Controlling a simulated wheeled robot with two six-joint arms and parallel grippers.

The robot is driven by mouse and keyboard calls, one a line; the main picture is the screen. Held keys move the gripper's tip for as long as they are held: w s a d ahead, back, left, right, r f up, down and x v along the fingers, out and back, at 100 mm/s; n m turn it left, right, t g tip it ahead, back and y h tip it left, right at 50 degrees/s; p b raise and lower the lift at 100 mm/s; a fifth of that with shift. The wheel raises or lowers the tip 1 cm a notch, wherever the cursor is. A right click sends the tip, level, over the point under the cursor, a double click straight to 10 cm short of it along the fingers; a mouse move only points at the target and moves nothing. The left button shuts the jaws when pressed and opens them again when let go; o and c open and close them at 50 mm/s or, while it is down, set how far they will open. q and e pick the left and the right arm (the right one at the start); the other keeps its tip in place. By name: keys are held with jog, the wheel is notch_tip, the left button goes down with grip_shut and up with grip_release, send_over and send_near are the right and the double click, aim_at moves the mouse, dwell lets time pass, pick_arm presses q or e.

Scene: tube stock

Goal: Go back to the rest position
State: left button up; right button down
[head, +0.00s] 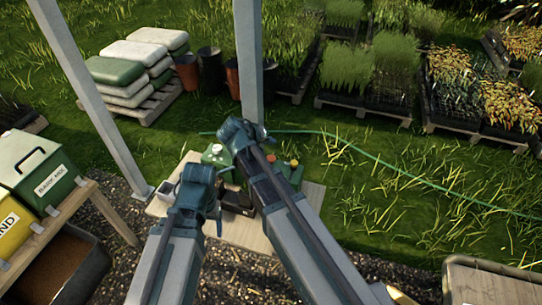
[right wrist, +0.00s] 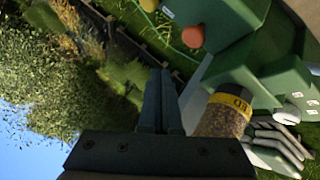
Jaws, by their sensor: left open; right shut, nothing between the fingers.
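My left gripper (head: 208,198) is at the end of the left arm, over the near left part of a wooden table. It is open, and its fingertips are partly hidden in the head view. My right gripper (head: 248,136) reaches further out, above the green equipment. In the right wrist view its two fingers (right wrist: 160,98) are pressed together with nothing between them. A jar with a yellow-banded label (right wrist: 226,113) shows beside the fingers, apart from them as far as I can tell.
Green equipment (right wrist: 240,45) with a red-orange knob (right wrist: 193,37) stands on the wooden table (head: 255,236). A black tray (head: 238,200) lies under the arms. A metal post (head: 248,60) rises just behind the right gripper. A left bench carries a green bin (head: 40,165).

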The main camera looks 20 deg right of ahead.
jog(key=shift+s, duration=0.1)
dwell(0.5)
jog(key=s+a+f+n+g+y, duration=0.2)
jog(key=s+a, duration=0.4)
jog(key=s, duration=0.5)
jog(key=s+a+f+n+g+y, duration=0.3)
jog(key=s+a, duration=0.3)
jog(key=s, duration=0.6)
jog(key=shift+a+f+g+y, duration=0.25)
jog(key=shift+f+g+y, duration=0.2)
jog(key=shift+f, duration=0.35)
